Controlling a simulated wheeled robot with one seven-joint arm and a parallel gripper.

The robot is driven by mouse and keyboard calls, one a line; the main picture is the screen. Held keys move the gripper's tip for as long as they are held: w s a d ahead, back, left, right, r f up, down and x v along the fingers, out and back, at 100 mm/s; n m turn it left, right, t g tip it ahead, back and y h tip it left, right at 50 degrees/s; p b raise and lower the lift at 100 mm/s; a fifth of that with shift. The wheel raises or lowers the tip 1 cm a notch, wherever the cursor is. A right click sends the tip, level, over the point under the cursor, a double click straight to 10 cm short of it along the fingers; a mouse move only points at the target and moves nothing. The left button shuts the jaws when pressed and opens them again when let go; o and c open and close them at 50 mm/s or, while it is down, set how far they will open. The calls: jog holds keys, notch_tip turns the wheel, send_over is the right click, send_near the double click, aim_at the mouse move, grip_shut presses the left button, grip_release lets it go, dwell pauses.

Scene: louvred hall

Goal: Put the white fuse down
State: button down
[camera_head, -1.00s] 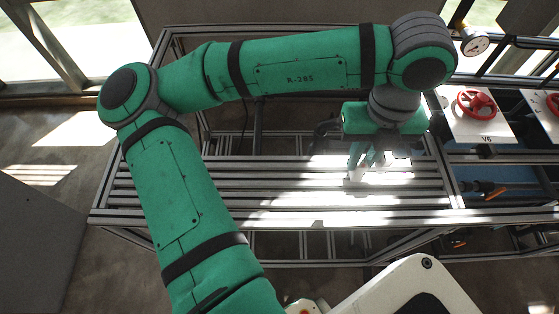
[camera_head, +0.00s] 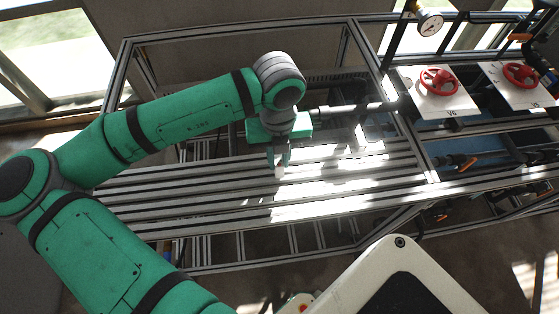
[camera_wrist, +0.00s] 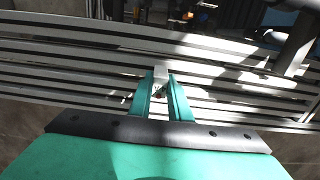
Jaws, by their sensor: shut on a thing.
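My gripper (camera_head: 279,160) is over the slatted metal bench (camera_head: 190,204) in the head view, pointing down. It is shut on the white fuse (camera_head: 280,171), a small pale piece that shows just below the fingertips. In the wrist view the fuse (camera_wrist: 160,74) stands out between the two green fingers (camera_wrist: 160,94), with the slats behind it. Bright sunlight lies on the slats close by. I cannot tell whether the fuse touches the slats or hangs a little above them.
Two white panels with red handwheels (camera_head: 439,81) (camera_head: 520,74) stand right of the bench, with a round gauge (camera_head: 430,22) above. Orange-handled valves (camera_head: 467,164) sit lower right. The slats left of my gripper are bare, with gaps between them.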

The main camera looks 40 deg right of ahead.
aim_at(279, 160)
jog(key=shift+f, duration=0.95)
jog(key=c, duration=1.6)
grip_release()
jog(key=shift+d, duration=0.1)
jog(key=shift+c, duration=0.2)
notch_tip(279, 160, up, 11)
jog(key=shift+r, duration=0.55)
